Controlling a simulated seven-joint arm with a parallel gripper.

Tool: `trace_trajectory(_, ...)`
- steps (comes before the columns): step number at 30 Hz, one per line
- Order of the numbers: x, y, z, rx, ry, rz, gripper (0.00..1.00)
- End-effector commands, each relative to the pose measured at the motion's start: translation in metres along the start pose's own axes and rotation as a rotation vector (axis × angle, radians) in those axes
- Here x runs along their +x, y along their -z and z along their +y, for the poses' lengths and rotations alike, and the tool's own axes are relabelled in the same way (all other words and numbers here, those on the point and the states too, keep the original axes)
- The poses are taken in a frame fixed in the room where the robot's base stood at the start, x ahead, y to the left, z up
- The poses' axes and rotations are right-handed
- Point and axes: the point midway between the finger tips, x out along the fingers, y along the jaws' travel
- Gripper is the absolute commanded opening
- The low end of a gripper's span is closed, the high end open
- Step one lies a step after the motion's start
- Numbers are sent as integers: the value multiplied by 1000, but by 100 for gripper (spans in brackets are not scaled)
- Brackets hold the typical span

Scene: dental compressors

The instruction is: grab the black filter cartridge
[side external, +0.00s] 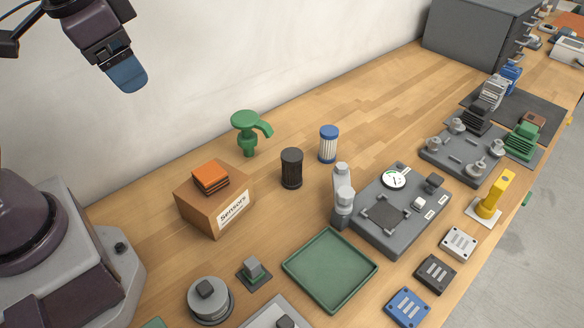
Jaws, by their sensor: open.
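The black filter cartridge (291,168) stands upright on the wooden bench, in the middle of the side external view. It is a dark cylinder with a ribbed-looking body. My gripper (128,80) is high at the upper left, well above the bench and apart from the cartridge. It is open and nothing shows in it. Its blue finger part is seen from one side, so the gap between the fingers is hidden.
A blue-and-white filter (328,144) stands just right of the cartridge. A green tap-like part (249,132) and a Sensors box (214,205) are to its left. A grey bottle-like part (342,190) and green tray (330,268) lie nearer the front. Bench behind is clear.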

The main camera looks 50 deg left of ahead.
Motion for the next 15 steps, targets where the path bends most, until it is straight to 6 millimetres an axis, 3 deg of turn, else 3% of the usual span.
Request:
trace_trajectory(9,77,44,-14,527,290,-374,77)
trace_trajectory(15,126,78,-9,894,526,-551,77)
